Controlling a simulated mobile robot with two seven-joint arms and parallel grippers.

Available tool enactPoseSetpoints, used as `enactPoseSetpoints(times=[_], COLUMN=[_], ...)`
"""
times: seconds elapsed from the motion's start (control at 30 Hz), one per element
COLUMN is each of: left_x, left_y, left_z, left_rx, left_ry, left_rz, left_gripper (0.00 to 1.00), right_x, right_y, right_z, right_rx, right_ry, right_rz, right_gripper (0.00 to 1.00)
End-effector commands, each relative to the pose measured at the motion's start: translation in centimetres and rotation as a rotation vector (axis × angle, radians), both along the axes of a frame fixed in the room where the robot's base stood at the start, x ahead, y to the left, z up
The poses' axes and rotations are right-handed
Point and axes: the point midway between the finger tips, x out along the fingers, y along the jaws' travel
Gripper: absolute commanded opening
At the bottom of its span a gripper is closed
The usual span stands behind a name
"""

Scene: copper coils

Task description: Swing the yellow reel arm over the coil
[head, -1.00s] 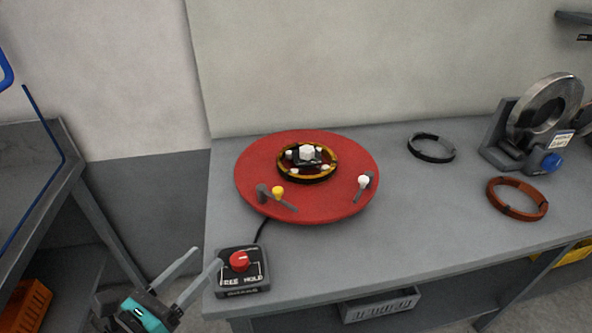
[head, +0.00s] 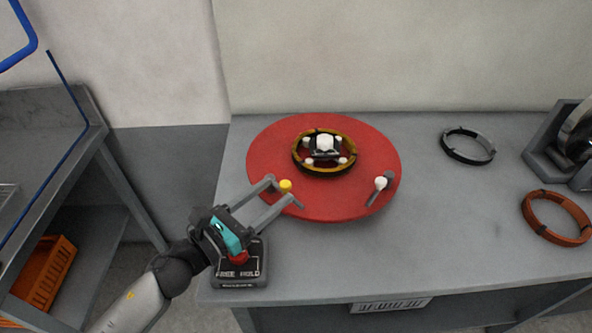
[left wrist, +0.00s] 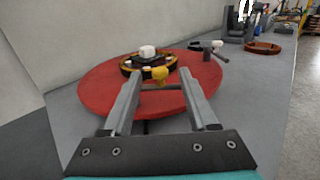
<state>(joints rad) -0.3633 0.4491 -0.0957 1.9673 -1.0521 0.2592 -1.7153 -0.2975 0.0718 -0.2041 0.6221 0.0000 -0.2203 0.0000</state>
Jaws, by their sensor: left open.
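The yellow-knobbed reel arm (head: 286,186) sits near the front left rim of the red turntable (head: 270,150); its yellow knob also shows in the left wrist view (left wrist: 159,73). The copper coil (head: 298,161) lies around the hub at the turntable's middle, apart from the yellow knob. My left gripper (head: 283,191) is open, its two fingers on either side of the yellow knob in the head view. In the left wrist view, the knob shows between the fingers; I cannot tell whether they touch it. My right gripper is not in view.
A white-knobbed arm (head: 380,184) is at the turntable's right rim. A control box (head: 240,278) with a red knob is partly under my left gripper. A black ring (head: 468,146) and an orange coil (head: 556,218) lie on the right of the bench. The bench front right is clear.

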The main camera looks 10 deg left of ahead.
Motion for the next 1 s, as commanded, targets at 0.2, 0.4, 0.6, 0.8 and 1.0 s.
enactPoseSetpoints(times=[0.2, 0.4, 0.6, 0.8, 1.0], left_x=[2.8, 4.9, 6.2, 6.4, 6.4], left_y=[-1.5, -2.7, -3.4, -3.6, -3.5], left_z=[0.1, 0.1, 0.0, 0.0, 0.0], left_rx=[0.000, -0.001, 0.000, -0.001, -0.001], left_ry=[-0.001, -0.002, 0.000, 0.000, 0.000], left_rz=[0.001, 0.001, 0.002, 0.001, 0.001], left_gripper=[0.59, 0.59, 0.59, 0.59, 0.56], right_x=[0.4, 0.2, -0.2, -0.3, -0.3], right_y=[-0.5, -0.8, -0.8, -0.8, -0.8], right_z=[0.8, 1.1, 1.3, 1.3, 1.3], right_rx=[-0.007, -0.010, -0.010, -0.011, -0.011], right_ry=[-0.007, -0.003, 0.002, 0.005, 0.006], right_rz=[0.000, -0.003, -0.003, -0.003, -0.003], right_gripper=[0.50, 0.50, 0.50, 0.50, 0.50])
